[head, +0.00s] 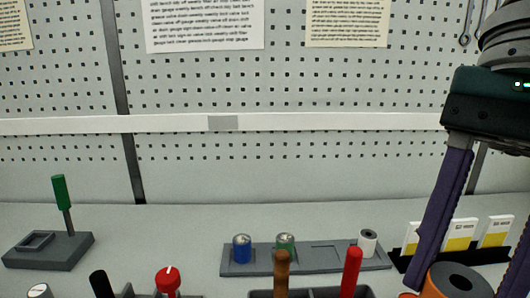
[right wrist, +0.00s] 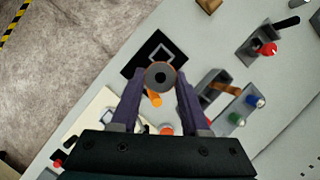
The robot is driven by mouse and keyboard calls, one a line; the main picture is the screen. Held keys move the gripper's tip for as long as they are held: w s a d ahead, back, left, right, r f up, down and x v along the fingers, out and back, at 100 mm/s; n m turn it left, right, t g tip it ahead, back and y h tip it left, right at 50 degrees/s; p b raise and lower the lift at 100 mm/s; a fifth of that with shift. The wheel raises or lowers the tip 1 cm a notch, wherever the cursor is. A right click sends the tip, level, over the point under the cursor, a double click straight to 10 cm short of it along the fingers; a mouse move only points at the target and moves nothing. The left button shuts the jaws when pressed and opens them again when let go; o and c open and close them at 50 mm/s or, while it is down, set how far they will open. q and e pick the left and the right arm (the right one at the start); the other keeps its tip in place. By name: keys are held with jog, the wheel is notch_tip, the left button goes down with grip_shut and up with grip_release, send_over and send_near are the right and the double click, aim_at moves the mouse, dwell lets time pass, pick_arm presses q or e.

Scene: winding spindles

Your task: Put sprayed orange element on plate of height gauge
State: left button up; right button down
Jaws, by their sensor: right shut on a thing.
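My right gripper (right wrist: 159,88) is shut on the orange element, a thick orange ring or short cylinder with a dark grey top face and a central hole. The held element (right wrist: 160,76) sits between the purple fingertips in the right wrist view. In the head view it (head: 459,281) shows at the lower right, cut by the frame edge. A black plate with a pale square outline (right wrist: 142,58) lies behind the element in the right wrist view; it looks like the height gauge's plate, but I cannot be sure. The gap between them is hard to judge. My left gripper is not in view.
A grey tray (head: 320,258) holds a blue can, a green-sided can and a white roll. A grey base with a green-handled post (head: 62,190) stands at the left. Brown (head: 282,272) and red (head: 351,270) handles rise in front. Yellow-white cards (head: 459,234) stand at the right.

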jog(key=w+d+r+n+g+h+p, duration=0.1)
jog(key=w+d+r+n+h+p, duration=0.2)
jog(key=r+n, duration=0.55)
jog(key=s+r+p, duration=0.2)
jog(key=r+p, duration=1.5)
jog(key=p, duration=0.1)
jog(key=s+d+r+n+p, duration=0.1)
jog(key=s+r+p, duration=0.2)
jog(key=r+p, duration=1.5)
jog(key=shift+s+d+r+h+p, duration=0.2)
jog(key=shift+s+h+p, duration=0.15)
jog(key=shift+p, duration=0.2)
